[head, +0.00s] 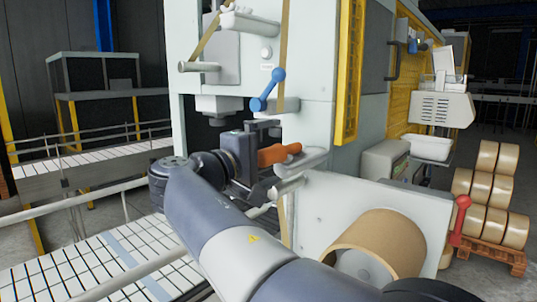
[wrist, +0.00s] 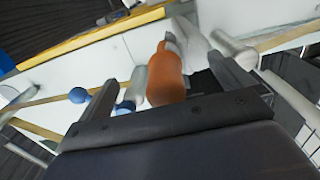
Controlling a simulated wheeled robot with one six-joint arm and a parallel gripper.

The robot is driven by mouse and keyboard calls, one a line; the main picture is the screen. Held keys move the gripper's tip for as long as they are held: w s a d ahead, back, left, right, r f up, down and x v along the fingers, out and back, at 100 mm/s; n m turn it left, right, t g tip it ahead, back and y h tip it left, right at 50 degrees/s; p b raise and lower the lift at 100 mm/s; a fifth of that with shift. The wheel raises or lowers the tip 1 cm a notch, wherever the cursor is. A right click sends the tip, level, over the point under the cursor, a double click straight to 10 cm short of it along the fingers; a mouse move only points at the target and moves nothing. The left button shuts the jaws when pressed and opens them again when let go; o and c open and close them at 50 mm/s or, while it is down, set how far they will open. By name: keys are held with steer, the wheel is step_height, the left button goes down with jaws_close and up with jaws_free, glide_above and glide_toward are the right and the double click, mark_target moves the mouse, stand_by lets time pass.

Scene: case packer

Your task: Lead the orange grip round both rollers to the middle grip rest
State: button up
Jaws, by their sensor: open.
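The orange grip (head: 279,154) sticks out at the machine's front, close to a pale roller (head: 303,161); a second pale roller (head: 287,188) is just below. My gripper (head: 271,157) is open, with one finger above the orange grip and one below. In the wrist view the orange grip (wrist: 165,77) stands between the two spread fingers of my gripper (wrist: 168,74), with gaps on both sides. A tan web (head: 283,60) runs down the machine face behind my gripper. I cannot tell which part is the middle grip rest.
A blue-knobbed lever (head: 268,90) is just above my gripper. More pale rollers (head: 250,22) are higher up. A large brown roll (head: 378,243) is at lower right, with a red lever (head: 461,215) beyond it. A conveyor (head: 90,268) is at lower left.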

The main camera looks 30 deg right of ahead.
stand_by(0.7)
steer(key=v, duration=1)
stand_by(0.8)
steer(key=shift+r, duration=0.1)
steer(key=x, duration=0.6)
steer(key=shift+d, duration=0.2)
steer(key=shift+w, duration=0.1)
stand_by(0.3)
